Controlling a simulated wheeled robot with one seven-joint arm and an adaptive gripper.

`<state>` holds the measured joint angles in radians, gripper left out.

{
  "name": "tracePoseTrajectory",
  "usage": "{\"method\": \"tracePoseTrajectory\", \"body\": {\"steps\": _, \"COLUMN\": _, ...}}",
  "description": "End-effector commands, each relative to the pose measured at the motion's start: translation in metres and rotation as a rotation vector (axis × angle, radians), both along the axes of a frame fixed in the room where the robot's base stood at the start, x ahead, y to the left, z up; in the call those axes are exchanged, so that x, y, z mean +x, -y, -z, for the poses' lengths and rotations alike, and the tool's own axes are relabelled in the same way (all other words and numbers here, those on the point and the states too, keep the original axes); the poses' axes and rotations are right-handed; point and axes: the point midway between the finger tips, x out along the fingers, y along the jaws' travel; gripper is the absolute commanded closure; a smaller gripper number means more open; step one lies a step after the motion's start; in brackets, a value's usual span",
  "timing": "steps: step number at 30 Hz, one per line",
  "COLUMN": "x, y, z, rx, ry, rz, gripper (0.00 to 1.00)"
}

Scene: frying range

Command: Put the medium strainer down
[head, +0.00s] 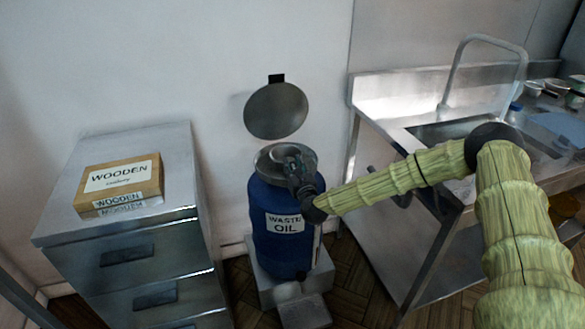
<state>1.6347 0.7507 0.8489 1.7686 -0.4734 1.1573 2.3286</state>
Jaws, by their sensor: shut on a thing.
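My gripper (294,167) is over the open top of the blue waste oil drum (262,203) in the head view. It is shut on what looks like the medium strainer (281,152), a small round grey metal shape at the drum's mouth. My gripper and wrist hide much of the strainer. I cannot tell whether it touches the drum's rim or hangs just above it. The drum carries a white "WASTE OIL" label.
A round metal lid (276,111) stands raised behind the drum. A steel drawer cabinet (140,228) at the left bears a box marked "WOODEN" (119,184). A steel sink bench (385,96) is at the right. A pedal (303,311) sits in front of the drum.

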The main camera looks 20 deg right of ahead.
Motion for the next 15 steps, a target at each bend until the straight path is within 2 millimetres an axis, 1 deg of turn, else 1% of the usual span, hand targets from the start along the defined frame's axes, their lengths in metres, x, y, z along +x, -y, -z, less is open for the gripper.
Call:
{"method": "tracePoseTrajectory", "body": {"steps": 2, "x": -0.0007, "y": -0.0003, "z": 0.0018, "rx": 0.000, "ry": -0.003, "rz": -0.001, "gripper": 0.99}}
{"method": "tracePoseTrajectory", "body": {"steps": 3, "x": -0.0009, "y": -0.0003, "z": 0.0025, "rx": 0.000, "ry": -0.004, "rz": -0.001, "gripper": 0.67}}
{"method": "tracePoseTrajectory", "body": {"steps": 6, "x": -0.0011, "y": -0.0001, "z": 0.0031, "rx": 0.000, "ry": -0.005, "rz": -0.001, "gripper": 0.51}}
{"method": "tracePoseTrajectory", "body": {"steps": 15, "x": -0.0013, "y": 0.0024, "z": 0.0037, "rx": -0.001, "ry": -0.006, "rz": 0.003, "gripper": 0.51}}
